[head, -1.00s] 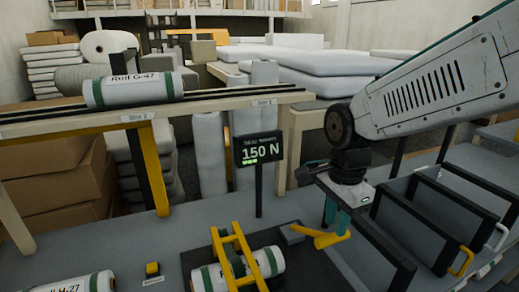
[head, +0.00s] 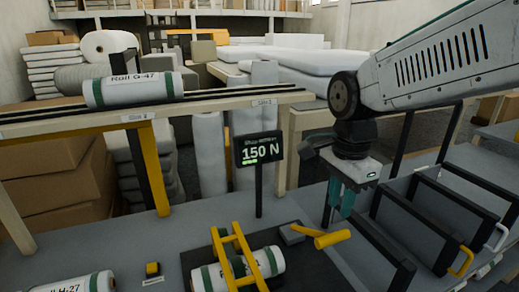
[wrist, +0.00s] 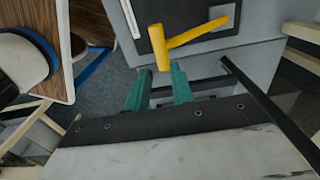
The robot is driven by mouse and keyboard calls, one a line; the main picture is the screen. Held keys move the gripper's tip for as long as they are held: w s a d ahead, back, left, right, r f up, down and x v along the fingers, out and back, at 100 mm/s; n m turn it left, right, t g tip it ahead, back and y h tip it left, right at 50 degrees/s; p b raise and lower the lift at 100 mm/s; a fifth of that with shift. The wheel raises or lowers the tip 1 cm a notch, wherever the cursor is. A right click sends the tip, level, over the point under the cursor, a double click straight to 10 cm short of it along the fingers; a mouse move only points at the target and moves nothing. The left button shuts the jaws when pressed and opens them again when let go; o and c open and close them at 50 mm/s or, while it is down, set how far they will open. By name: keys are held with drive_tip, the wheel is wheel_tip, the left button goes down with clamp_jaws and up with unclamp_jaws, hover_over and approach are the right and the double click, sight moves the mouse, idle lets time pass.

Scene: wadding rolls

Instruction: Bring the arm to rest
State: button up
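My gripper (head: 341,200) hangs below the wrist of my arm at the right of the head view, above the grey surface. In the wrist view its two teal fingers (wrist: 158,80) stand apart with nothing between them, so it is open and empty. A yellow T-shaped handle (head: 331,239) is just beside and below the fingertips in the head view; it also shows past the fingers in the wrist view (wrist: 182,38). I see no clear contact between them.
A yellow frame (head: 238,250) lies over a white roll (head: 267,263) on a dark mat. Roll G-47 (head: 133,90) lies on a raised rail. A display reading 150 N (head: 259,150) stands mid-view. Black-framed bays (head: 425,225) are at the right.

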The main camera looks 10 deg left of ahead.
drive_tip(key=shift+r, duration=0.5)
drive_tip(key=s+d+n+t, duration=0.1)
drive_tip(key=s+d+n, duration=1)
drive_tip(key=s+d, duration=0.8)
drive_tip(key=shift+s+d+f, duration=0.2)
drive_tip(key=shift+s+d, duration=0.05)
drive_tip(key=shift+d, duration=0.7)
